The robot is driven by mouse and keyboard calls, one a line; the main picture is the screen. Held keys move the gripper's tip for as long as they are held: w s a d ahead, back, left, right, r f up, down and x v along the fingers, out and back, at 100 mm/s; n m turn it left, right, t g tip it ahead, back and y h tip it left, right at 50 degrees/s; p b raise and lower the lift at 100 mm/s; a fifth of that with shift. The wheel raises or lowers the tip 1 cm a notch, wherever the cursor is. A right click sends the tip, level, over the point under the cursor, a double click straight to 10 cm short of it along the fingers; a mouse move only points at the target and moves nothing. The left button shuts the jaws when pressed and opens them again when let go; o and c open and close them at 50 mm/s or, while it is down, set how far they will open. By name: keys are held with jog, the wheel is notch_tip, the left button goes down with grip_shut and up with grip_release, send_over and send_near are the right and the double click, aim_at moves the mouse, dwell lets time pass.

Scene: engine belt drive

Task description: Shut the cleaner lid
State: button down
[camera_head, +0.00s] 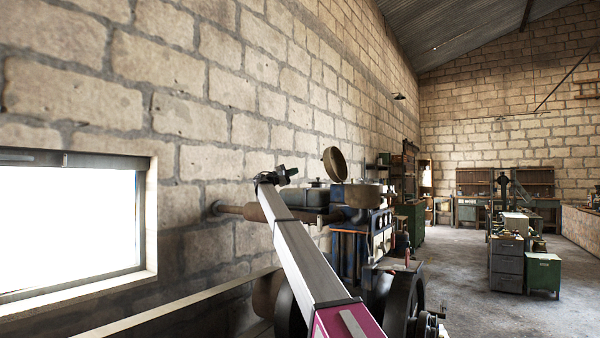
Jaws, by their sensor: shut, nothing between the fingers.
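The cleaner lid (335,163) is a round, brass-coloured disc. It stands open, tilted up at the left edge of the brass cleaner bowl (364,196) on top of the engine. My gripper (294,171) is small and dark at the far end of my arm, left of the lid. It is shut and empty, with a visible gap between it and the lid in the picture. My arm hides part of the engine below. The hinge is too small to make out.
The blue engine block (350,250) stands under the cleaner, with dark wheels (405,300) low down. A rusty pipe (240,211) runs left towards the stone wall (210,110). Green and grey cabinets (507,262) stand on the floor at right. Air above the engine is clear.

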jog(key=s+x, duration=0.2)
jog(key=x, duration=0.8)
jog(key=shift+s+d+r, duration=0.25)
jog(key=shift+d+r, duration=0.15)
jog(key=shift+r, duration=0.05)
jog(key=shift+d, duration=0.1)
